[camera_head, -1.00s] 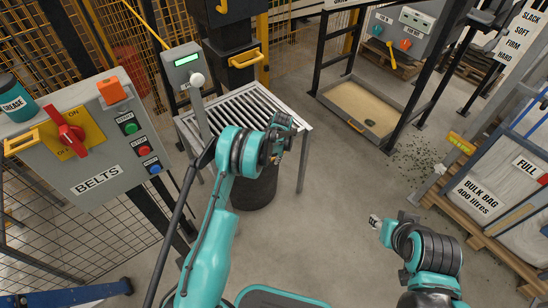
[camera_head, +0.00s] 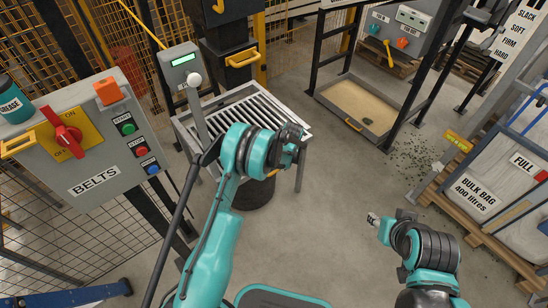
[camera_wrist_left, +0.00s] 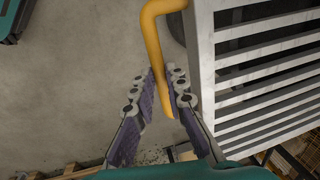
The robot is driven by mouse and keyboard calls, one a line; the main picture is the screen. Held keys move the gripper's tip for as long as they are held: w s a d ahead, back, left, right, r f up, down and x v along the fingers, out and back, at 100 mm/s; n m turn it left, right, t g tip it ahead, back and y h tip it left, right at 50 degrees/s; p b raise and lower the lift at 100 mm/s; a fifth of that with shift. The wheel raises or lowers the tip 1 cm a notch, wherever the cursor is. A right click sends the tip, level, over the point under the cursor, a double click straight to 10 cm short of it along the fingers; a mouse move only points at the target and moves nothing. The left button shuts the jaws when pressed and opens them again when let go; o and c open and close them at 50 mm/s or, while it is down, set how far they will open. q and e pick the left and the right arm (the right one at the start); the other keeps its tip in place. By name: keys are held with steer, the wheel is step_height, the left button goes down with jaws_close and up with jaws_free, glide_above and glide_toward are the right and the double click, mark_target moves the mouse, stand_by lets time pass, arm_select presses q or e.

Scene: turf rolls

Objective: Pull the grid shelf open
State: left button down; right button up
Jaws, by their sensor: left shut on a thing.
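The grid shelf (camera_head: 262,108) is a pale metal frame with dark gaps between slats, at the centre of the head view. Its slats also fill the right of the left wrist view (camera_wrist_left: 255,70). A yellow bar handle (camera_wrist_left: 151,38) stands out from its side there. My left gripper (camera_wrist_left: 162,82) has its two fingers on either side of the handle's lower end and is shut on it. In the head view my left gripper (camera_head: 294,144) is at the shelf's right edge and hides the handle. My right gripper (camera_head: 373,220) is low over bare floor, too small to read.
A grey post with a display (camera_head: 181,66) stands at the shelf's left. The BELTS panel (camera_head: 95,150) is at the left. A sand tray (camera_head: 352,103) lies beyond, and a bulk bag on a pallet (camera_head: 490,180) is at the right. The floor between is mostly clear.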

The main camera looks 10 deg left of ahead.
arm_select(q)
steer(key=s+d, duration=1.5)
steer(key=d, duration=0.5)
steer(key=shift+s+d, duration=0.15)
steer(key=shift+s, duration=0.25)
steer(key=c, duration=1.5)
jaws_free()
steer(key=shift+c, duration=0.2)
step_height(320, 180, up, 12)
steer(key=s+d, duration=0.1)
steer(key=shift+s+d, duration=0.2)
steer(key=shift+d, duration=0.2)
steer(key=shift+f, duration=0.1)
